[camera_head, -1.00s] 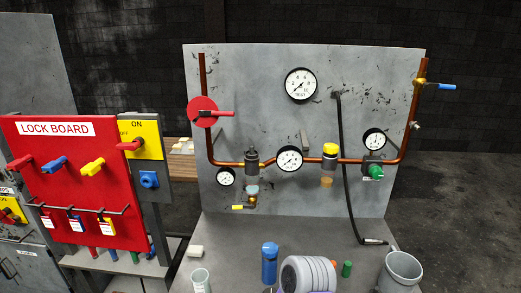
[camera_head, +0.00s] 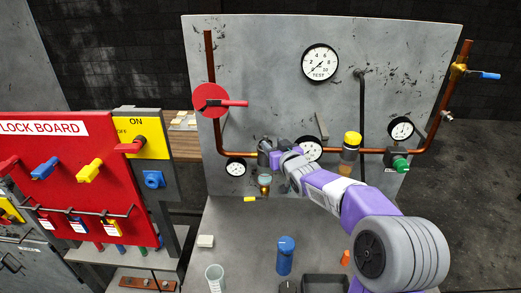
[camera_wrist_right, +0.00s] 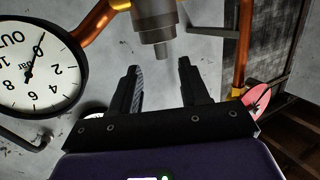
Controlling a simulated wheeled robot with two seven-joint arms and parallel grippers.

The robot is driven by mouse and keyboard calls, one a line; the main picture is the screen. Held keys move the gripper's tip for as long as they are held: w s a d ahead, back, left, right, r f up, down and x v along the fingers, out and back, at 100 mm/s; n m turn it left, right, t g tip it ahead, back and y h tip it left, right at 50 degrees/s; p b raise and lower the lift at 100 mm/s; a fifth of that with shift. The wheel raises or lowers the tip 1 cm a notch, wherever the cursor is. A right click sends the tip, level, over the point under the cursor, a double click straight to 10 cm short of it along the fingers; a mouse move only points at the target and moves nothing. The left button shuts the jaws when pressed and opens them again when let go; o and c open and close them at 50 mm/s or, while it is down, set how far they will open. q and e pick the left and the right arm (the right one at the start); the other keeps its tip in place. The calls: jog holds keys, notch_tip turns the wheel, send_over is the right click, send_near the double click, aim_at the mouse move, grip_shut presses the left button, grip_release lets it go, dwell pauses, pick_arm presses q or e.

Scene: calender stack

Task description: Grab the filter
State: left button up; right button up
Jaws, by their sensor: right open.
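A dark grey cylindrical fitting sits on the copper pipe at the left of the panel, with a small clear bowl (camera_head: 265,180) below it. I cannot tell for sure whether it is the filter. In the right wrist view the grey fitting (camera_wrist_right: 158,22) hangs in from the top edge with its narrow end between and just beyond the fingers. My right gripper (camera_wrist_right: 158,68) is open and empty. A yellow-topped fitting (camera_head: 350,150) sits further right on the pipe. My left gripper is not in view.
The OUT gauge (camera_wrist_right: 32,68) is close to the left finger in the wrist view. A red disc valve (camera_head: 211,100) is left on the panel. A blue bottle (camera_head: 285,257) and clear beaker (camera_head: 215,277) stand on the bench. The red lock board (camera_head: 70,185) is at left.

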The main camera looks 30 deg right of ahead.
aim_at(267, 138)
jog(key=shift+w+d+r, duration=0.15)
jog(key=shift+w, duration=0.4)
jog(key=shift+p+x, duration=0.9)
jog(key=shift+x, duration=2.05)
grip_shut()
